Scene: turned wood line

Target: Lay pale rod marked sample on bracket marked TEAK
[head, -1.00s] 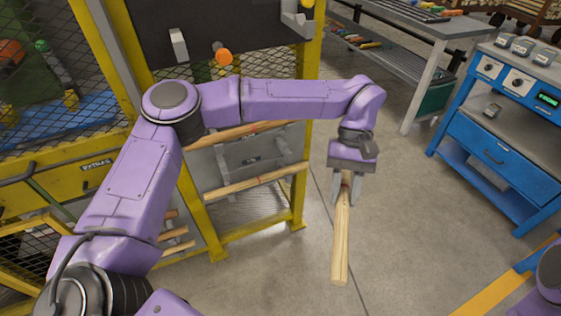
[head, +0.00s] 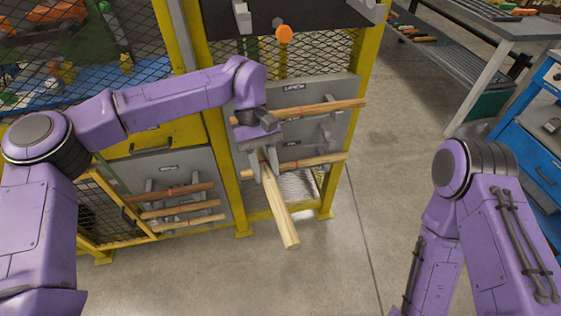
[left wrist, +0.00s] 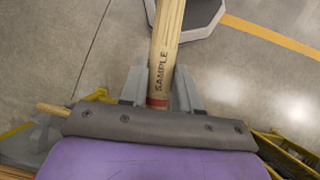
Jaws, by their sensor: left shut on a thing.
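My left gripper (head: 266,168) is shut on a pale rod (head: 282,215) and holds it in front of the yellow rack, with the rod's free end slanting toward the lower right. In the left wrist view the rod (left wrist: 167,38) reads SAMPLE and has a red band close to the jaws. No label that I can read says TEAK. The upper right panel (head: 340,88) seems to read LARCH; its brackets bear a rod (head: 335,108). The label below it is too small to read; another rod (head: 318,160) lies there, partly behind my gripper. My right gripper is out of view.
A grey panel (head: 205,165) at left bears several rods (head: 180,190) on brackets; its label is unreadable. An orange knob (head: 284,34) sticks out above the upper panel. A yellow rack post (head: 225,170) stands beside my gripper. The floor (head: 345,255) in front is clear.

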